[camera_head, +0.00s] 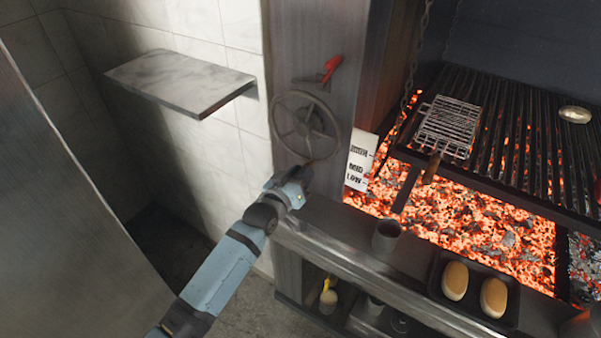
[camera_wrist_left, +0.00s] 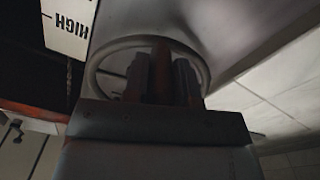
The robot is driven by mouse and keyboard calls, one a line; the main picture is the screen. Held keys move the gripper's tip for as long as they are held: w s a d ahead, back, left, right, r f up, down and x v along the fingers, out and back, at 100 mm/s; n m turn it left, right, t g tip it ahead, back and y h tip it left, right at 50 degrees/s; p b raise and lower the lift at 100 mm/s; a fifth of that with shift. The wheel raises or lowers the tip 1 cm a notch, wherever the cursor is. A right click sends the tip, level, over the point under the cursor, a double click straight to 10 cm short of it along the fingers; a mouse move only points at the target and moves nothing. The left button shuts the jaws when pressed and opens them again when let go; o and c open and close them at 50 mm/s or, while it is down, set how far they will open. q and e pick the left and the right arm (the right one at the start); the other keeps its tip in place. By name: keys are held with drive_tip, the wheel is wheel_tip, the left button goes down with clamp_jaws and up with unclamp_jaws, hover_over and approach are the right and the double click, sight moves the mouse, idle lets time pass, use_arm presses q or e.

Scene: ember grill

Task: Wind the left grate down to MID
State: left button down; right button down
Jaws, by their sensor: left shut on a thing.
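A grey handwheel (camera_head: 305,125) is mounted on the metal post left of the fire. My left gripper (camera_head: 306,170) is at the wheel's lower rim, shut on its handle. In the left wrist view the jaws (camera_wrist_left: 160,85) close around the reddish-brown handle (camera_wrist_left: 161,62), with the wheel rim (camera_wrist_left: 125,43) behind. The left grate (camera_head: 510,125) hangs on chains above glowing coals. A white scale plate (camera_head: 358,168) beside it reads HIGH, MID and LOW; the grate's front corner is near the HIGH end. My right gripper is out of view.
A red lever (camera_head: 330,70) sits above the wheel. A wire basket (camera_head: 447,127) and a pale oval item (camera_head: 575,114) lie on the grate. A cup (camera_head: 386,236) and a tray (camera_head: 438,284) with two buns stand on the front ledge. A marble shelf (camera_head: 180,78) juts out at left.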

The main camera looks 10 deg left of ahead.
use_arm(q)
drive_tip(key=shift+d, duration=0.1)
drive_tip(key=c, duration=0.9)
unclamp_jaws()
drive_tip(key=b+v, duration=0.1)
drive_tip(key=v, duration=1.3)
drive_tip(key=shift+d+r, duration=0.1)
drive_tip(key=shift+d, duration=0.05)
